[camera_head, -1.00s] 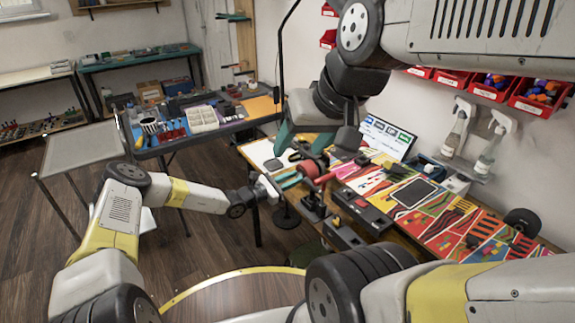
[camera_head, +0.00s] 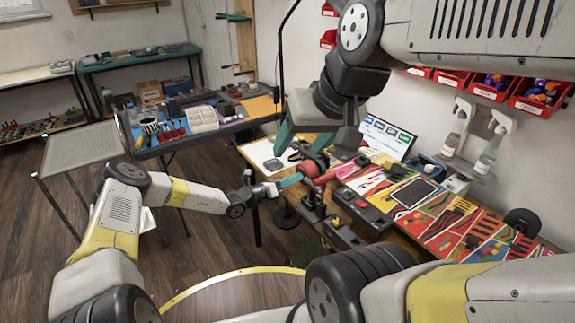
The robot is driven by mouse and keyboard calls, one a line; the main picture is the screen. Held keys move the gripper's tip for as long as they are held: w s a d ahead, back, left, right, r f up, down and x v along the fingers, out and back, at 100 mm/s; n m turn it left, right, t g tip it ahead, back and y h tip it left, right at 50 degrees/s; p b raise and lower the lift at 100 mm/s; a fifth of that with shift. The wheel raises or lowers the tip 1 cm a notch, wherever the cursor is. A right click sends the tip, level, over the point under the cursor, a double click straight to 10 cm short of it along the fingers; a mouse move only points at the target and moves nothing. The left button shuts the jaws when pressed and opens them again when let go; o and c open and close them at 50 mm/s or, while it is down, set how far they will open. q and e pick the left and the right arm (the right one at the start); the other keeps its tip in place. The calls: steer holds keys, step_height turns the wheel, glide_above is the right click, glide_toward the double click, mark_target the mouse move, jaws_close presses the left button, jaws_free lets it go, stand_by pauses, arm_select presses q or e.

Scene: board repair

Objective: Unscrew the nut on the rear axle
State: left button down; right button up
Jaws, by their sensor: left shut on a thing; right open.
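A red wheel (camera_head: 309,169) sits at the near left end of the board assembly, held up over the workbench by a dark stand (camera_head: 313,208). My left gripper (camera_head: 292,180) comes in from the left, with teal fingers closed at the axle end beside the red wheel. The nut is hidden between these fingers and too small to make out. My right gripper (camera_head: 302,142) hangs from above, just behind and above the red wheel. Its teal fingers are spread apart and empty.
The workbench (camera_head: 398,238) carries colourful board graphics, a dark tablet (camera_head: 414,193) and a black box with a red button (camera_head: 362,204). Spray bottles (camera_head: 487,150) and red bins (camera_head: 541,95) are on the right wall. A tool table (camera_head: 176,143) stands at the back left.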

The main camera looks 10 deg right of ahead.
arm_select(q)
steer(key=shift+n, duration=1.2)
steer(key=c, duration=1.1)
jaws_free()
steer(key=shift+c, duration=1.4)
steer(key=m, duration=0.4)
steer(key=shift+m, duration=0.9)
